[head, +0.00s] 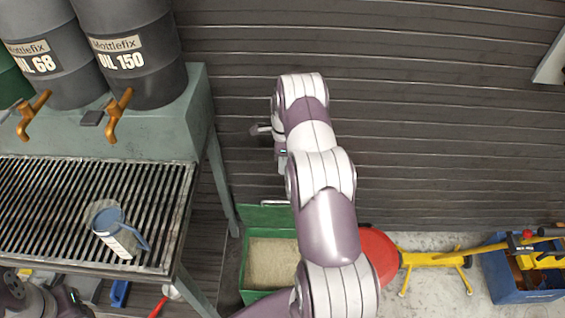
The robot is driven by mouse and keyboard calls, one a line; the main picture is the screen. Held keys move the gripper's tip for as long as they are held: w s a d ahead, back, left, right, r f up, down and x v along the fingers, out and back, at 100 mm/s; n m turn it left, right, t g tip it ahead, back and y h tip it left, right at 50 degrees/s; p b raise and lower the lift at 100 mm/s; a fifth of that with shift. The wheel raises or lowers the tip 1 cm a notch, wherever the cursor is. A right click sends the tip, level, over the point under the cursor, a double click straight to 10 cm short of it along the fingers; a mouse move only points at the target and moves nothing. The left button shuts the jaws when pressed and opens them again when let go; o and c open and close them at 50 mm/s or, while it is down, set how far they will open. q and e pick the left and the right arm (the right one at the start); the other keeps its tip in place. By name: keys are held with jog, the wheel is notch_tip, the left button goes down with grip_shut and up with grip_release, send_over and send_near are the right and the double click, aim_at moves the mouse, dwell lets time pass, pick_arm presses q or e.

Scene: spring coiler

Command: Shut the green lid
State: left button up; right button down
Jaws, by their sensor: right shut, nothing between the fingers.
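A green box (241,272) stands on the floor at the bottom middle, with a pale grainy fill showing inside. Its green lid (262,216) is open and stands up at the back edge of the box, near the dark slatted wall. My right arm reaches up across the middle and hides the right side of the box and part of the lid. My right gripper (257,130) is shut and empty, above the lid in the picture and well apart from it. Part of my left arm shows at the bottom left corner, but its gripper is out of view.
A grated bench (190,215) at left carries grey drums (135,80) with orange taps and a blue-and-white jug (118,235). Right of the box are a red round object (380,255), a yellow-legged tool (435,258) and a blue crate (500,285).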

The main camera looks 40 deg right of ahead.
jog(key=s+a+f+p, duration=0.1)
jog(key=s+a+f, duration=0.2)
jog(key=f, duration=0.3)
jog(key=shift+s+f, duration=0.25)
jog(key=shift+f, duration=0.1)
jog(key=shift+a, duration=0.1)
